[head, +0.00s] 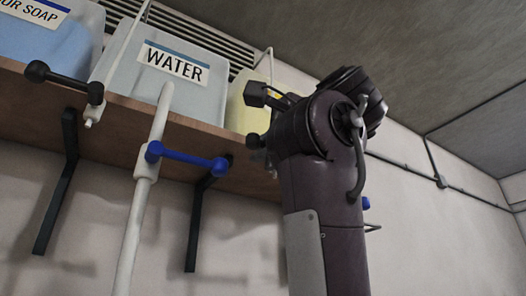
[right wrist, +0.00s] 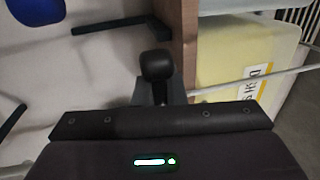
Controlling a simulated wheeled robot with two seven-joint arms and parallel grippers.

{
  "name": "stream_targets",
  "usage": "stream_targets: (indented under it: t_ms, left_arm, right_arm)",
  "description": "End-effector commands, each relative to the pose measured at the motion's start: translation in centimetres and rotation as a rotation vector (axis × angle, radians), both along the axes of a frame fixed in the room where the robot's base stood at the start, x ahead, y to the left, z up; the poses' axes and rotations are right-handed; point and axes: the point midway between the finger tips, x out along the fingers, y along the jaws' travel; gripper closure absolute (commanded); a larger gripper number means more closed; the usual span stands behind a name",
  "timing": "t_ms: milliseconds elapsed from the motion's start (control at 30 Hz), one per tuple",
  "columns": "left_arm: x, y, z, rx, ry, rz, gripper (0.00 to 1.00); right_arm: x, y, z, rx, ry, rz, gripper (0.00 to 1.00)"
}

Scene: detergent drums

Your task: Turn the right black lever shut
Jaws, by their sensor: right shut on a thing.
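The right black lever shows its round knob (head: 253,141) at the shelf edge, below the yellow drum, in the head view. In the right wrist view the knob (right wrist: 157,65) stands just beyond my fingers. My right gripper (right wrist: 161,92) is shut on the lever, with the knob sticking out past the fingertips. In the head view my right arm hides most of this gripper, the lever's pivot and its pipe. The lever's full angle cannot be told. My left gripper is in neither view.
A wooden shelf (head: 110,112) on black brackets holds a soap drum (head: 45,45), a water drum (head: 165,82) and a yellow drum (head: 238,108). Another black lever (head: 66,82) is at left. A blue lever (head: 188,160) sits on the white centre pipe (head: 128,235).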

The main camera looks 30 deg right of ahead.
Motion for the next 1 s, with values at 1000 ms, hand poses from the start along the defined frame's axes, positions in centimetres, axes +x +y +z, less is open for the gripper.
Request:
stream_targets:
  t_ms: [1000]
  left_arm:
    - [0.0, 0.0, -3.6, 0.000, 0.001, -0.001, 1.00]
  right_arm:
    - [-5.3, -0.5, -1.4, 0.000, -0.006, -0.004, 0.67]
